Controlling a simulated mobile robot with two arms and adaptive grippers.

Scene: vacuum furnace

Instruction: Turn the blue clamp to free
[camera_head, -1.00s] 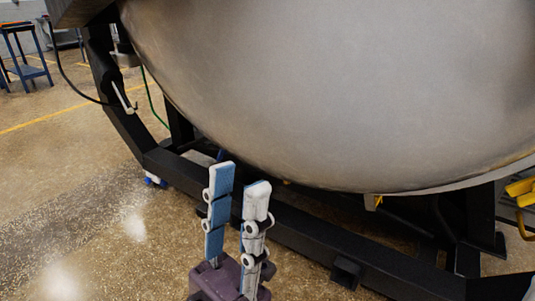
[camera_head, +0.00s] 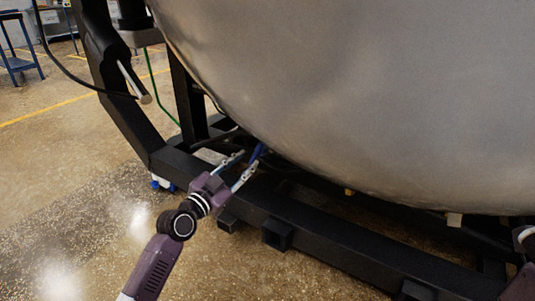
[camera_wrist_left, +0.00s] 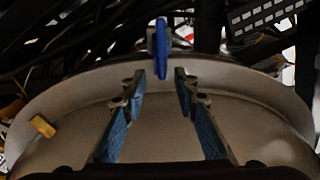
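The blue clamp (camera_wrist_left: 161,48) stands upright at the rim of the metal vessel in the left wrist view, centred ahead of the gap between my fingers. In the head view a small blue part of it (camera_head: 258,152) shows under the vessel's lower edge. My left gripper (camera_head: 241,165) is open and reaches toward it over the black frame. In the left wrist view its two blue-padded fingers (camera_wrist_left: 160,80) are apart with nothing between them. The clamp is just beyond the fingertips; I cannot tell whether they touch. My right gripper is not clearly seen; only part of the right arm shows at the right edge.
The large grey vessel (camera_head: 370,100) fills the upper right of the head view. Its black support frame (camera_head: 310,232) runs below it. A yellow block (camera_wrist_left: 43,126) sits at the vessel's rim. The floor at the left is open, with a blue stand (camera_head: 20,62) far back.

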